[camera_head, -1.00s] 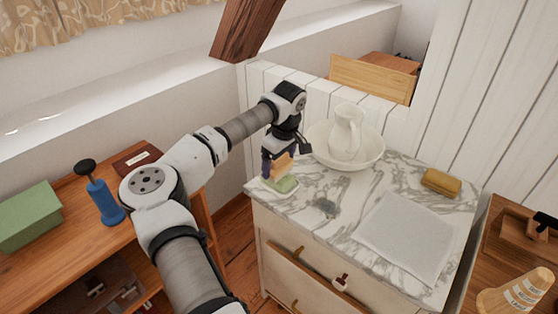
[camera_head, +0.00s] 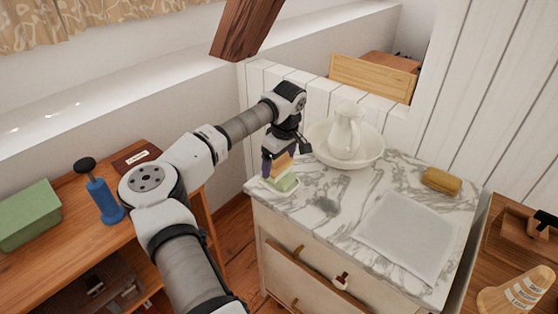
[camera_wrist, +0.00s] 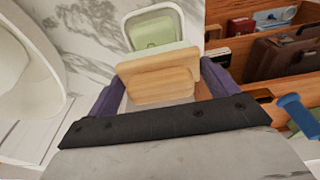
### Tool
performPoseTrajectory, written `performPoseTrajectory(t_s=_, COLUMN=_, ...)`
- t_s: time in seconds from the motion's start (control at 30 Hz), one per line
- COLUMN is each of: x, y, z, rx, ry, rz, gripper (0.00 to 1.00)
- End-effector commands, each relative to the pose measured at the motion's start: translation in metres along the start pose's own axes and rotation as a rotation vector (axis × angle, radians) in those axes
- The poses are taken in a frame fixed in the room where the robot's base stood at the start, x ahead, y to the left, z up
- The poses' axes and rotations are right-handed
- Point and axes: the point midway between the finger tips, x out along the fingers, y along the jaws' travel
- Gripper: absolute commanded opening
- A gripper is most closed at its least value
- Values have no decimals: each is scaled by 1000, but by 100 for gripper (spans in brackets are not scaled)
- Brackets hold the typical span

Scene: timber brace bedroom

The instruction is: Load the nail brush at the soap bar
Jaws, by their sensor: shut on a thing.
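My gripper (camera_head: 278,158) is shut on the nail brush (camera_wrist: 160,78), a wooden block with a pale green strip along its far side. The brush also shows in the head view (camera_head: 283,166), low over the front left corner of the marble top. The soap bar (camera_wrist: 153,31) is a green block in a white dish (camera_wrist: 193,24), just past the brush in the wrist view. In the head view the soap bar (camera_head: 288,184) is right under the brush. I cannot tell whether brush and soap touch.
A white basin (camera_head: 371,157) with a pitcher (camera_head: 345,132) stands behind, right of my gripper. A grey cloth (camera_head: 405,235) and a tan block (camera_head: 441,181) lie farther right on the marble top. A wooden shelf with a blue pump (camera_head: 104,200) is at left.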

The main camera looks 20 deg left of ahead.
Motion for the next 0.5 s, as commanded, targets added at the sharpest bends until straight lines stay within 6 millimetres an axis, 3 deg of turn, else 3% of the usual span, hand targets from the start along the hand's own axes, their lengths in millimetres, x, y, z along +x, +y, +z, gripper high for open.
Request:
performPoseTrajectory(t_s=0.3, x=1, y=0, z=0, rx=0, ry=-1, rz=-2, gripper=68)
performPoseTrajectory(t_s=0.5, x=-10, y=0, z=-1, rx=0, ry=-1, rz=-1, gripper=68)
